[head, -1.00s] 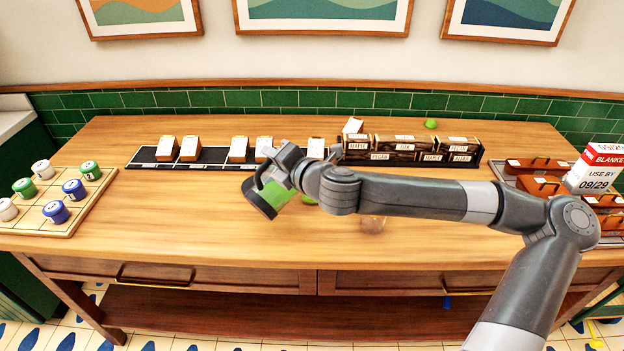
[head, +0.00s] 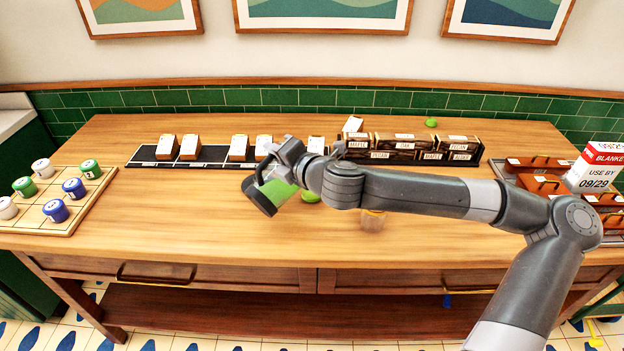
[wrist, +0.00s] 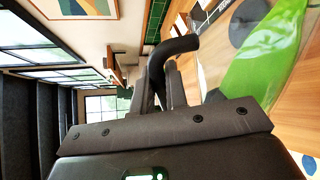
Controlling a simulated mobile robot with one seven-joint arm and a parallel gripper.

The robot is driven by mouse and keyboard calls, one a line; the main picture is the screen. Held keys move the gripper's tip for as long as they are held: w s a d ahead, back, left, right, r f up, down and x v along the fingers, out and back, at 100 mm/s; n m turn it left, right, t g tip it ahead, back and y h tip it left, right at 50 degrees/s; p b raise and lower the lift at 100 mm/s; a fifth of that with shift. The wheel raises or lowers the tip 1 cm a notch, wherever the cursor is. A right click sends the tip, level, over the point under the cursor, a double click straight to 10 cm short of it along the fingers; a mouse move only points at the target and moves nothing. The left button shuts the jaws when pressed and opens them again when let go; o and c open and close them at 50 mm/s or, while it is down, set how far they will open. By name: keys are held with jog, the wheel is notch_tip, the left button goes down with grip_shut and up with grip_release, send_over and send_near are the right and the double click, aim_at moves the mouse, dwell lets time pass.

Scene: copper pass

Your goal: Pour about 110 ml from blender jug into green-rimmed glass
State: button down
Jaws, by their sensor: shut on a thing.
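The blender jug (head: 281,190) is clear with green liquid inside and a dark end facing lower left. It is strongly tilted above the middle of the worktop. My gripper (head: 284,160) is shut on its black handle, which shows in the wrist view (wrist: 170,58); green liquid fills much of the jug (wrist: 262,68) there. A small green round thing (head: 310,196) is just right of the jug; I cannot tell whether it is the green-rimmed glass. A clear glass with an orange tint (head: 373,221) stands below my forearm, partly hidden. No falling stream is visible.
Several labelled blocks stand on a black rack (head: 210,155) at the back, with dark labelled boxes (head: 405,147) to their right. A board of lidded jars (head: 70,222) is at left. The front left worktop is clear.

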aim_at(261, 182)
jog(key=shift+w+d+r+m+p, duration=0.45)
jog(key=shift+w+d+r+m, duration=0.05)
jog(key=shift+w+d, duration=0.35)
dwell(1.1)
jog(key=shift+s+a, duration=0.1)
jog(key=shift+a, duration=0.05)
jog(key=s+a+f+n, duration=0.1)
jog(key=s+f, duration=0.1)
jog(key=s+a+f+n, duration=0.1)
jog(key=a+f+n, duration=0.1)
jog(key=shift+s+a+n+t+h, duration=0.25)
jog(key=shift+s+n+t+h, duration=0.05)
jog(key=shift+s, duration=0.05)
jog(key=shift+s+a+f+n+t, duration=0.15)
jog(key=shift+s+a+f+n, duration=0.1)
jog(key=shift+f+n, duration=0.2)
jog(key=shift+s+a+f+n+t, duration=0.15)
jog(key=shift+s+f+n, duration=0.05)
jog(key=shift+f+n, duration=0.2)
dwell(0.8)
jog(key=shift+s+a+f+n+b, duration=0.15)
jog(key=shift+s+a+n+b, duration=0.15)
jog(key=shift+s+n, duration=0.05)
jog(key=s+a+f+n+t+b, duration=0.1)
jog(key=s+a+f+n+b, duration=0.1)
jog(key=s+a+f+n, duration=0.3)
jog(key=shift+s+f+n+t+b, duration=0.25)
jog(key=shift+f+n+t+b, duration=0.15)
jog(key=shift+n, duration=1)
